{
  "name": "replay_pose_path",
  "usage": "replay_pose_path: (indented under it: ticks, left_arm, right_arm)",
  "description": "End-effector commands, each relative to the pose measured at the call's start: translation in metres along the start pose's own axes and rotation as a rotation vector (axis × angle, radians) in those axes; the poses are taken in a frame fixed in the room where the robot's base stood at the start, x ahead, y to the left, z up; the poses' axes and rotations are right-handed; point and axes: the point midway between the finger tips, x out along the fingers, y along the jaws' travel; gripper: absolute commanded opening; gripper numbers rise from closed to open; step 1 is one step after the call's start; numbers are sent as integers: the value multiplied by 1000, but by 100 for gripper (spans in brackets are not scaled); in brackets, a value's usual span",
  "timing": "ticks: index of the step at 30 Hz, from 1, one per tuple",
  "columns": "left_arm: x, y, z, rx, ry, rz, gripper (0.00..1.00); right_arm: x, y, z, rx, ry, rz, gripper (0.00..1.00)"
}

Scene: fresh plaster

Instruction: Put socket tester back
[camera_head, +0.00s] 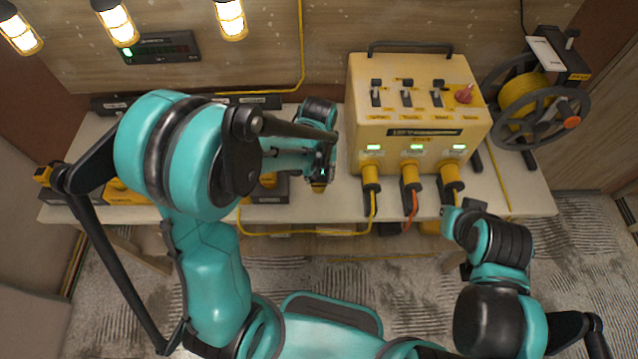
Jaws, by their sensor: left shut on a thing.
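My right gripper (452,216) is in front of the bench, just below the rightmost yellow plug (452,175). Its fingers are too small and turned away to show whether they are open or shut.
The cream power box (420,130) has several switches, a red knob and plugged-in cables. Black holders (267,190) with yellow items lie at left, partly behind my left arm. A cable reel (535,100) stands at right. The bench top (344,205) is bare beside the box.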

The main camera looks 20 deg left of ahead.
Motion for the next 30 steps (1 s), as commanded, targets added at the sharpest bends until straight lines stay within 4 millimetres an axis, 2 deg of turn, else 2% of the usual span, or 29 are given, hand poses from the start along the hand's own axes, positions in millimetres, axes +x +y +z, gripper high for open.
replay_pose_path:
  ticks: [9, 21, 22, 23, 24, 30]
  left_arm:
    - [40, 0, 0, 1, 0, 0, 0]
    - [44, 0, 0, 1, 0, 0, 0]
    - [43, 0, 0, 1, 0, 0, 47]
    - [43, 0, 0, 1, 0, 0, 55]
    - [43, 0, 0, 1, 0, 0, 60]
    - [43, 0, 0, 1, 0, 0, 60]
  right_arm:
    - [11, 0, 8, 0, 0, 0, 0]
    - [14, 0, 10, 0, 0, 0, 0]
    - [13, 0, 10, 0, 0, 0, 0]
    - [13, 0, 9, 0, 0, 0, 0]
    - [13, 0, 9, 0, 0, 0, 0]
    - [13, 0, 9, 0, 0, 0, 0]
